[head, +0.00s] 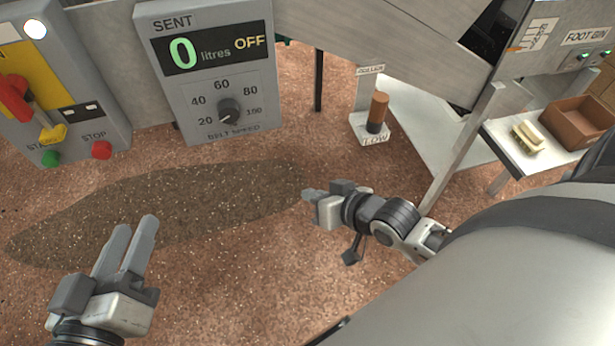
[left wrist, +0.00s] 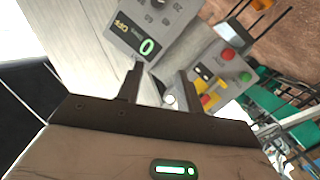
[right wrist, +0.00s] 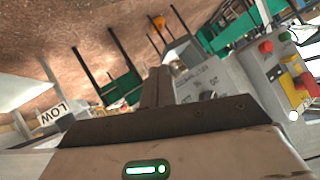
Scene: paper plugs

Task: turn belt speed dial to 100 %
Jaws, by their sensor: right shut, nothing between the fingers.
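The belt speed dial (head: 229,111) is a dark round knob on a grey panel (head: 180,100). Its pale pointer mark faces lower left, below the 20 label.
A control box with a red lever (head: 14,98), green start button (head: 51,158) and red stop button (head: 101,150) stands left of the panel. A brush (head: 528,137) and brown box (head: 580,122) lie further right.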

